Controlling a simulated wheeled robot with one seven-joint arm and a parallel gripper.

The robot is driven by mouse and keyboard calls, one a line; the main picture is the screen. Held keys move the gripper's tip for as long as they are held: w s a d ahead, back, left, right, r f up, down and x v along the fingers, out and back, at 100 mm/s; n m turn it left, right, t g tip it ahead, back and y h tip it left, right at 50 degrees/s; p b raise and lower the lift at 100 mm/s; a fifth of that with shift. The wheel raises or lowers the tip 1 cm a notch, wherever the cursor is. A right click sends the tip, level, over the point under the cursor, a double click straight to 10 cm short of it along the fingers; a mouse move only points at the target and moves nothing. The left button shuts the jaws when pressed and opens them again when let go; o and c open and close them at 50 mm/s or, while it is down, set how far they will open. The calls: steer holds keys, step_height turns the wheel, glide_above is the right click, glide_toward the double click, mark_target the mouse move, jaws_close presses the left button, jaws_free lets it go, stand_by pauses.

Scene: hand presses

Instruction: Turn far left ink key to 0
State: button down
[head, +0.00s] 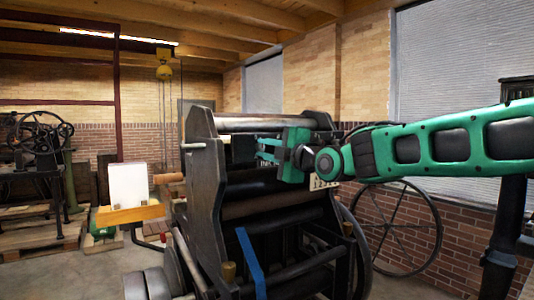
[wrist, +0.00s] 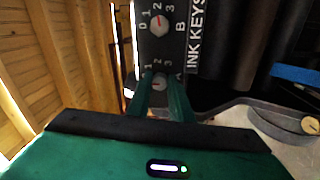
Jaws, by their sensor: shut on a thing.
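The ink key panel (wrist: 147,48) is a dark plate with white numbers and the lettering INK KEYS (wrist: 194,35), which runs sideways in the wrist view. My gripper (wrist: 162,84) is shut on the lower ink key (wrist: 160,86), a small pale round knob between its two green fingertips. The letter beside this key is mostly hidden. Its red mark shows only faintly, so I cannot tell its number. In the head view my gripper (head: 264,148) reaches into the press (head: 205,190); the keys are hidden there.
A blue bar (head: 250,262) stands at the press front. A large spoked wheel (head: 405,228) is at its right, by the brick wall. A yellow tray (head: 122,215) with a white block (head: 129,184) is at the left. Open floor lies at lower left.

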steer(key=shift+w+d+f, duration=0.2)
steer(key=shift+d+f, duration=0.1)
steer(key=c, duration=1.6)
jaws_free()
steer(key=shift+s+a+r, duration=0.1)
steer(key=shift+a, duration=0.05)
steer(key=v, duration=1)
steer(key=shift+s+d, duration=0.2)
steer(key=shift+d, duration=0.05)
